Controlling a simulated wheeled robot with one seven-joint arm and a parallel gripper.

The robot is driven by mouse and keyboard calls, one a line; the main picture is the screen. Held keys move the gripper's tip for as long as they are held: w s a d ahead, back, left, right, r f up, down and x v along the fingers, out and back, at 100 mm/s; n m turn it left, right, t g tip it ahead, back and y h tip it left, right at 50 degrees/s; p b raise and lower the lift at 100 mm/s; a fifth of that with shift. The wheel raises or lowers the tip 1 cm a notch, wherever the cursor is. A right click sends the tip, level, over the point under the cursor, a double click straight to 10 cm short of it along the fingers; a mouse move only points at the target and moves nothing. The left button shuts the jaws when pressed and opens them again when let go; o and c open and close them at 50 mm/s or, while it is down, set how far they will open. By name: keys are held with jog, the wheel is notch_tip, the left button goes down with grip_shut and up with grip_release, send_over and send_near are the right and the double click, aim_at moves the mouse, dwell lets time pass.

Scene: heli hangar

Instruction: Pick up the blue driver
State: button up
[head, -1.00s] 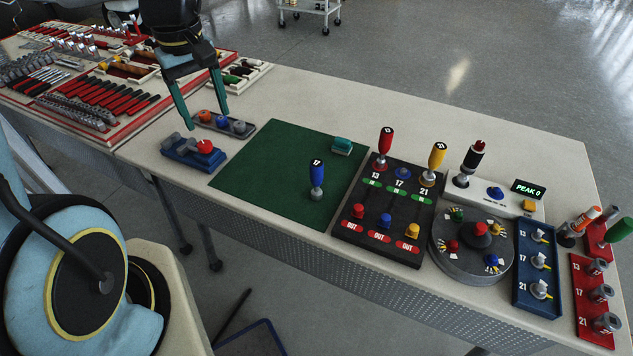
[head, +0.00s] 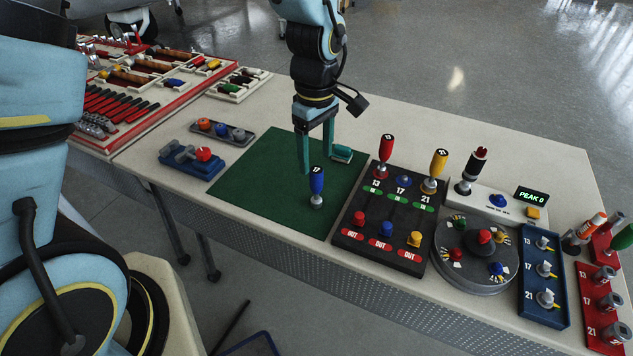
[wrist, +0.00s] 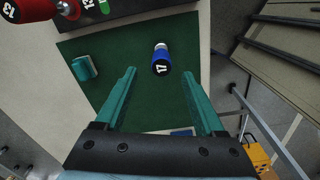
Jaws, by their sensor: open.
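The blue driver (head: 317,183), marked 17, stands upright on the green mat (head: 262,185), near the mat's right front part. In the wrist view the blue driver (wrist: 161,61) shows from above, ahead of the fingertips and between their lines. My gripper (head: 315,158) is open and empty, pointing down over the mat just behind the driver in the head view. In the wrist view my gripper (wrist: 158,72) has its two teal fingers spread apart, with neither touching the driver.
A teal block (head: 341,153) lies on the mat close to my gripper. The black rack (head: 350,247) with red (head: 386,150) and yellow (head: 438,165) drivers stands to the right. A blue tray (head: 190,165) and a grey tray (head: 222,131) lie to the left.

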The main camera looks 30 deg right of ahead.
aim_at(316, 169)
notch_tip(316, 169, down, 4)
jog(key=shift+s+a+r+p, duration=0.1)
jog(key=shift+s+p, duration=0.05)
jog(key=shift+p, duration=0.75)
jog(key=shift+f, duration=0.65)
grip_shut()
